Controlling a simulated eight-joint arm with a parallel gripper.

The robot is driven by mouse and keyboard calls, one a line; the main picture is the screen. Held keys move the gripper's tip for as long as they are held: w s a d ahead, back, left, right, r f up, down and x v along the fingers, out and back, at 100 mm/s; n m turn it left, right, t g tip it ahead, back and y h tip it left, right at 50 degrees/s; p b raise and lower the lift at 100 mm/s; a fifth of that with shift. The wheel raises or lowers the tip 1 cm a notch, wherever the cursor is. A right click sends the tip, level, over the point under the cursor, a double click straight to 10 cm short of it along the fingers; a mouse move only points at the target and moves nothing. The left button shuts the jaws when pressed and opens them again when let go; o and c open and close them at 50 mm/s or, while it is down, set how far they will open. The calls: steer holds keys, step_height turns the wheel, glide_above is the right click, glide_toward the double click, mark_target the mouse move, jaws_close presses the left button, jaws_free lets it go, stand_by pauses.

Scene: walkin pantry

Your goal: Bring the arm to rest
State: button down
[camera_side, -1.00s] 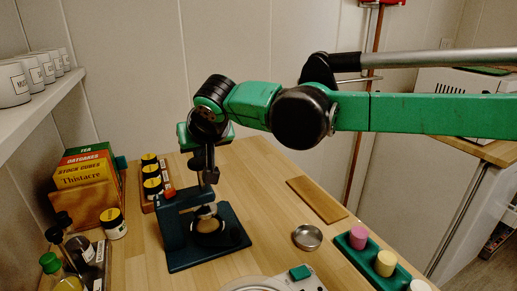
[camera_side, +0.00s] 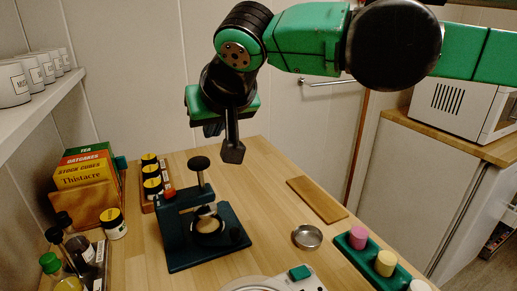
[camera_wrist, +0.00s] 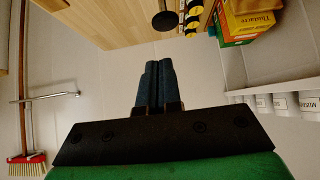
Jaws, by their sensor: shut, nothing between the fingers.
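My gripper (camera_side: 233,152) hangs in the air above the wooden counter (camera_side: 262,182), at the end of my green and black arm. Its fingers are shut together with nothing between them, as the wrist view also shows (camera_wrist: 158,68). Below and left of it stands a dark teal press (camera_side: 186,232) with a black round knob (camera_side: 198,163) on top and a pale round piece in its middle. The gripper is clear of the knob and touches nothing. The knob also shows in the wrist view (camera_wrist: 165,21).
Spice jars (camera_side: 152,175), a box of packets (camera_side: 88,180) and bottles (camera_side: 75,262) line the left. A metal dish (camera_side: 307,237), a wooden board (camera_side: 316,200) and a green tray with coloured pegs (camera_side: 372,258) are right.

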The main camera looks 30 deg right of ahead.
steer(key=s+d+f, duration=0.4)
steer(key=d, duration=0.3)
steer(key=s+d+f+g, duration=0.1)
steer(key=s+d+f, duration=0.3)
steer(key=d, duration=0.4)
steer(key=s+d+f, duration=0.4)
steer(key=s+d, duration=0.1)
steer(key=d, duration=0.2)
steer(key=shift+d+f+g, duration=0.15)
steer(key=shift+f+g, duration=0.1)
steer(key=shift+g, duration=0.15)
